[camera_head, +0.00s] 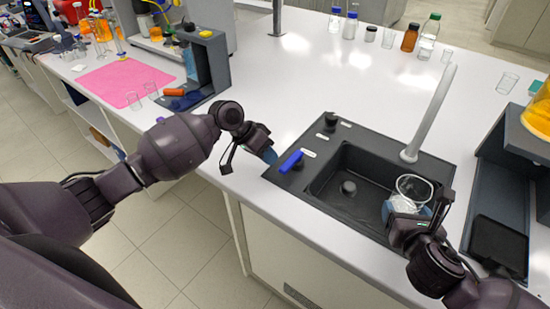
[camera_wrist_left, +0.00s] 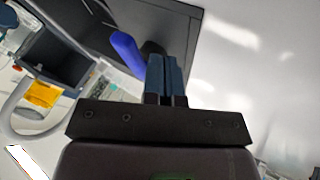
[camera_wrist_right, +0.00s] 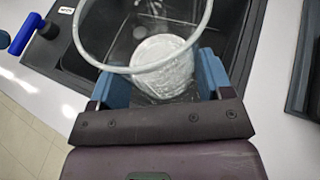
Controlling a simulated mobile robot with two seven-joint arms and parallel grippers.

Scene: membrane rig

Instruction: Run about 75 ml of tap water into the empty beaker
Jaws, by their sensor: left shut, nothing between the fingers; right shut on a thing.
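A clear glass beaker (camera_head: 427,188) is held upright over the right side of the black sink (camera_head: 318,190). My right gripper (camera_head: 407,207) is shut on it; in the right wrist view the blue fingers flank the beaker (camera_wrist_right: 118,62). A pale round patch shows low in the beaker; I cannot tell whether it is water or the base. The grey tap spout (camera_head: 432,110) rises behind the basin, and no stream is visible. The blue tap lever (camera_head: 291,161) sits on the sink's left rim. My left gripper (camera_head: 270,156) is shut and empty just left of the lever, apparently apart from it.
A black knob (camera_head: 331,119) stands on the sink's back left corner. Bottles (camera_head: 410,38) and small glassware line the back. A dark stand with an orange flask (camera_head: 540,115) is on the right.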

